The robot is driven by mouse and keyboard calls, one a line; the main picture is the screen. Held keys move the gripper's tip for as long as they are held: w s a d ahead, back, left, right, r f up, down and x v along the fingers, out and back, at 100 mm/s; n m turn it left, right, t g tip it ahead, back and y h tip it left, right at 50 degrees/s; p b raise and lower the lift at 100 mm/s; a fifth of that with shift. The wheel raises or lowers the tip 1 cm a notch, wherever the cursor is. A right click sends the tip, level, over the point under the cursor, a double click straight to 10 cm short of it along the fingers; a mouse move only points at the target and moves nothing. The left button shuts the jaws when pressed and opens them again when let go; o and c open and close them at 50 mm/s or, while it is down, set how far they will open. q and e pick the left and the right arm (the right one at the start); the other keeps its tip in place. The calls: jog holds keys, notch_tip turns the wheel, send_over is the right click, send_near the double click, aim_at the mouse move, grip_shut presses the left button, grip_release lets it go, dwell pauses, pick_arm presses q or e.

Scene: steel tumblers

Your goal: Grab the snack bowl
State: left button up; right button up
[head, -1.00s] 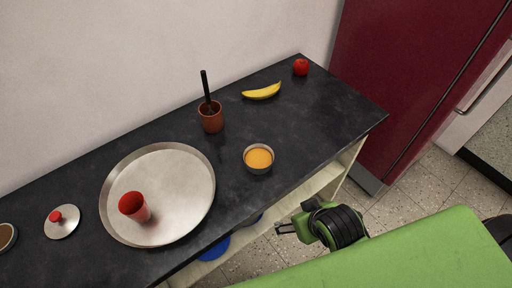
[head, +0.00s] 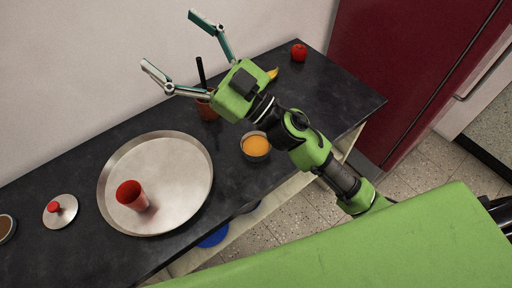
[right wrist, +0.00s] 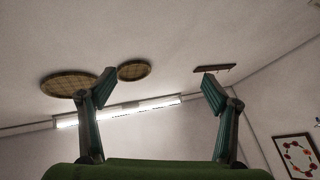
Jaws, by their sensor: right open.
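The snack bowl (head: 256,145) is a small grey bowl with orange contents. It stands on the dark counter (head: 310,115), right of the round tray, in the head view. My right gripper (head: 172,42) is open and empty, raised above the back of the counter, up and left of the bowl. Its arm passes close by the bowl's right side in the picture. In the right wrist view the open fingers (right wrist: 155,85) point at the upper wall and ceiling, with nothing between them. My left gripper is not in view.
A round metal tray (head: 180,165) holds a red cup (head: 131,195). A brown pot (head: 207,108) with a dark handle, a banana (head: 272,73), both partly hidden by my arm, and a red apple (head: 299,52) stand behind. A red-knobbed lid (head: 60,210) lies left.

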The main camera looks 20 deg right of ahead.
jog(key=s+a+f+n+g+y, duration=0.2)
jog(key=s+a+n+g+y, duration=0.15)
jog(key=a+n+g, duration=0.55)
jog(key=m+g+h, duration=0.4)
jog(key=g+h, duration=0.3)
jog(key=h, duration=1.3)
send_near(255, 151)
jog(key=shift+d+f+y+p, duration=0.2)
jog(key=shift+f+y+p, duration=0.05)
jog(key=shift+f+p, duration=0.35)
jog(key=f, duration=0.1)
jog(key=f+p, duration=0.1)
jog(key=f, duration=0.1)
jog(key=f+p, duration=0.1)
jog(key=shift+a+f, duration=0.35)
jog(key=shift+a, duration=0.05)
jog(key=shift+w+f, duration=0.1)
jog(key=shift+f, duration=0.2)
jog(key=c, duration=1.3)
